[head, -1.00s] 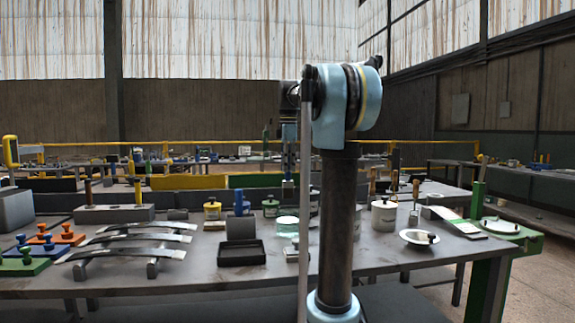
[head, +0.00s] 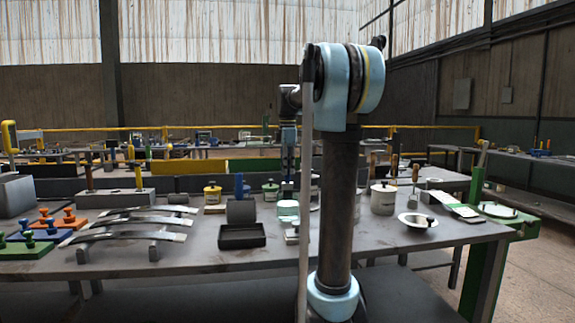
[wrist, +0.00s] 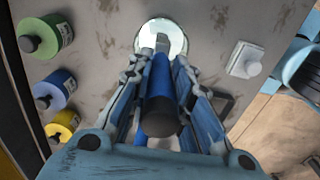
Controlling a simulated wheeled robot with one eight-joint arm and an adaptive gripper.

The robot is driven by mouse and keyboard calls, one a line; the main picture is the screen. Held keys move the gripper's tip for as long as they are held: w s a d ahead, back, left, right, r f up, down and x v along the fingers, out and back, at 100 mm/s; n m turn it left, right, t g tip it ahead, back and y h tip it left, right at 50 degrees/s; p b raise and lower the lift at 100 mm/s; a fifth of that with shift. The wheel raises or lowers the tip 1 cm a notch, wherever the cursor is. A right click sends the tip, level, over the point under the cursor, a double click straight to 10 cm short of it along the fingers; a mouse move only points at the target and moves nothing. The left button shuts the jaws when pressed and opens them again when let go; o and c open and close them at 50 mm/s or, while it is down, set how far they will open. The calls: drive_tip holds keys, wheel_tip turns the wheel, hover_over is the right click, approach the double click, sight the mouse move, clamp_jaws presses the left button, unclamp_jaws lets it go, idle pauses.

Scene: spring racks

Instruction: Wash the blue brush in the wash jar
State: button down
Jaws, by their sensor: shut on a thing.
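My gripper (wrist: 160,95) is shut on the blue brush (wrist: 160,88), its fingers on either side of the handle. In the wrist view the brush's grey head points at the round wash jar (wrist: 175,32) and overlaps its opening. I cannot tell whether the tip is inside the jar. In the head view the pale green, glassy wash jar (head: 288,209) stands on the bench, with my gripper (head: 288,165) upright just above it. The brush is hard to make out there, and my arm hides part of the area to the right.
A dark shallow tray (head: 242,237) lies left of the jar, and a small white block (wrist: 246,60) stands right of it in the wrist view. Yellow (head: 212,193), blue (head: 240,187) and green (head: 270,188) bottles stand nearby. A white bowl (head: 418,222) is farther right.

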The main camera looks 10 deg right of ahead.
sight(288, 183)
drive_tip(key=shift+f, duration=2.95)
drive_tip(key=shift+w, duration=0.1)
